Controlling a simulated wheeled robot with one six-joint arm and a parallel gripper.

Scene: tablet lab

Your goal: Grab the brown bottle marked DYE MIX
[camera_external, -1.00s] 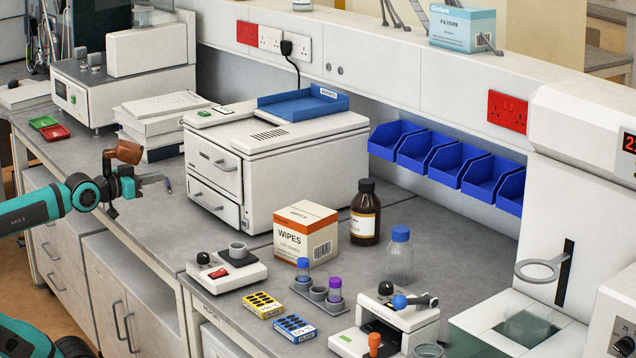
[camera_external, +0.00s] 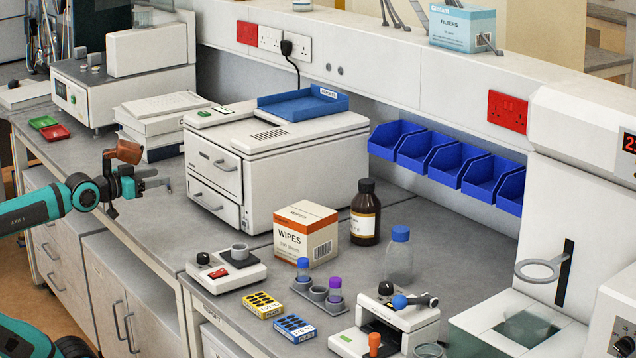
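The brown bottle (camera_external: 365,218) stands upright on the bench behind the WIPES box. It has a black cap and a white and orange label, whose print is too small to read. My gripper (camera_external: 160,178) is at the left, over the front edge of the bench, well to the left of the bottle and far from it. Its two fingers point right and show a gap between them, with nothing held.
The WIPES box (camera_external: 305,232) stands just left of the bottle, and a clear blue-capped bottle (camera_external: 399,262) is to its front right. A large white instrument (camera_external: 275,165) stands between my gripper and the bottle. Blue bins (camera_external: 458,165) hang behind.

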